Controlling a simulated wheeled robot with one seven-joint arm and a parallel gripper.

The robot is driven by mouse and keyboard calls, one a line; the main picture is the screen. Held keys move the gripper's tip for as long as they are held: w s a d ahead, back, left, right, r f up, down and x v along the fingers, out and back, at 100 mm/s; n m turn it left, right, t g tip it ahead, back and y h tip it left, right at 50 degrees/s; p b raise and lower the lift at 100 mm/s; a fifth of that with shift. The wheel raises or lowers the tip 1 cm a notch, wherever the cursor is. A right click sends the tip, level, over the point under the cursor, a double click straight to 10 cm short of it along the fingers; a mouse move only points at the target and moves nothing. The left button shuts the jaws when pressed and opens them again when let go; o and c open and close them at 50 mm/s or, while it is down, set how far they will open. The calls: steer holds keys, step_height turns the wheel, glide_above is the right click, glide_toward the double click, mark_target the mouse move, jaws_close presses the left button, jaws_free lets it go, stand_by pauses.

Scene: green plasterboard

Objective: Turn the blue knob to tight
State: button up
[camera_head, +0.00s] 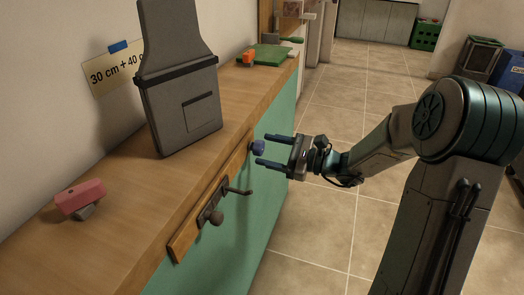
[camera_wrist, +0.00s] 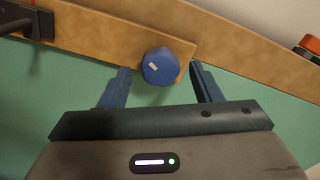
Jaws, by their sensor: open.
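The blue knob (camera_wrist: 160,66) is faceted, with a small pale mark on its face. It sits on a wooden strip (camera_wrist: 108,36) on the front of the green counter. In the head view the knob (camera_head: 258,146) is at the far end of the strip. My gripper (camera_head: 261,150) points at the knob from the right. In the wrist view my gripper (camera_wrist: 160,82) is open, with one finger on each side of the knob and gaps between. I cannot tell whether the fingertips reach past the knob's face.
On the wooden countertop (camera_head: 140,200) stand a grey hood-like box (camera_head: 185,100), a pink block (camera_head: 80,197) and a green board (camera_head: 265,55). The tiled floor to the right is open.

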steer(key=shift+x, duration=1.2)
steer(key=c, duration=1)
